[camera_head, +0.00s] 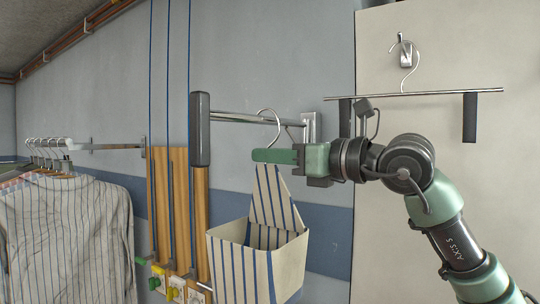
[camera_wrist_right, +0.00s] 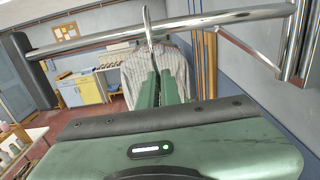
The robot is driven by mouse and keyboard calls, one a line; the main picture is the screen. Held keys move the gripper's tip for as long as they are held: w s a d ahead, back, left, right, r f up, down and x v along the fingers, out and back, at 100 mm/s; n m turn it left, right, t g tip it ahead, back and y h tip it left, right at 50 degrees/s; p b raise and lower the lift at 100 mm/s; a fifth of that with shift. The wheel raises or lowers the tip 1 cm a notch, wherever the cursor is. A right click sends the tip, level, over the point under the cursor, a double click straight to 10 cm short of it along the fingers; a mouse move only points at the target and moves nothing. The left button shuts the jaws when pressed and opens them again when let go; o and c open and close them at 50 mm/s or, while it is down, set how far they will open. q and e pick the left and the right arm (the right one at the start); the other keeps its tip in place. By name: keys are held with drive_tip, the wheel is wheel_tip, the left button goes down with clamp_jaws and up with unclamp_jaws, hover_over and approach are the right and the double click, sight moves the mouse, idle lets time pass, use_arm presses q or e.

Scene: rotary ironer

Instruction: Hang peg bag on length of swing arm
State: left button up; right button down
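The peg bag (camera_head: 257,265) is cream with dark blue stripes and hangs below my right gripper (camera_head: 274,155) in the head view. My right gripper comes from the right and is shut on the top of the bag, just under its wire hook (camera_head: 278,128). The swing arm (camera_head: 236,117) is a chrome bar fixed to the wall, with a dark grip at its left end. The hook's curve overlaps the bar, also in the right wrist view (camera_wrist_right: 147,24); I cannot tell whether it bears on it. My left gripper is not in view.
Striped shirts (camera_head: 70,235) hang on a rail (camera_head: 110,146) at the left. Wooden boards (camera_head: 160,205) and coloured valves (camera_head: 176,289) are behind the bag. A clothes hanger (camera_head: 415,95) hangs on the pale panel at the right. The bar is otherwise bare.

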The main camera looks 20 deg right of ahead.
drive_tip(key=shift+f+b, duration=0.4)
drive_tip(key=shift+f, duration=0.05)
drive_tip(key=c, duration=1.5)
unclamp_jaws()
drive_tip(key=shift+r, duration=0.1)
drive_tip(key=shift+c, duration=0.2)
drive_tip(key=shift+s+d, duration=0.2)
drive_tip(key=shift+s, duration=0.05)
drive_tip(key=b+v, duration=0.3)
drive_tip(key=v, duration=0.4)
drive_tip(key=shift+s, duration=0.15)
